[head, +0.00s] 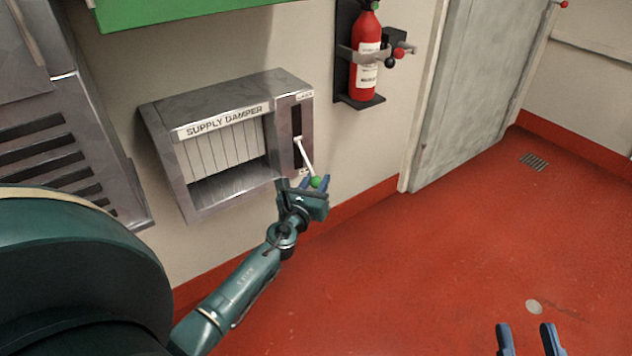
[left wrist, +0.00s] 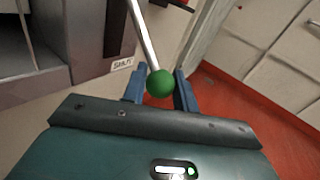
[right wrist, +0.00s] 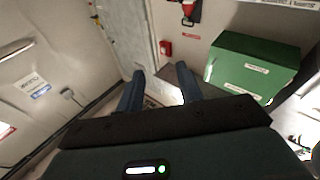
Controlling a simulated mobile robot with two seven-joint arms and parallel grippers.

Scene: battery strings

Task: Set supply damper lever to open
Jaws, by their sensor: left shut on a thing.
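The supply damper (head: 222,121) is a grey metal wall box with a louvred opening and a slotted lever panel on its right side. Its lever (head: 306,157) is a pale rod that slopes down and out from the slot to a green knob (head: 316,182). My left gripper (head: 315,184) is shut on the green knob, which also shows between its blue fingers in the left wrist view (left wrist: 160,83). A "SHUT" label (left wrist: 123,64) sits near the lower end of the panel. My right gripper (head: 526,328) is open and empty, above the floor at lower right.
A red fire extinguisher (head: 366,55) hangs on the wall right of the damper. A grey door (head: 470,85) stands further right. A slatted metal unit (head: 60,140) is at left. The red floor (head: 440,260) is clear.

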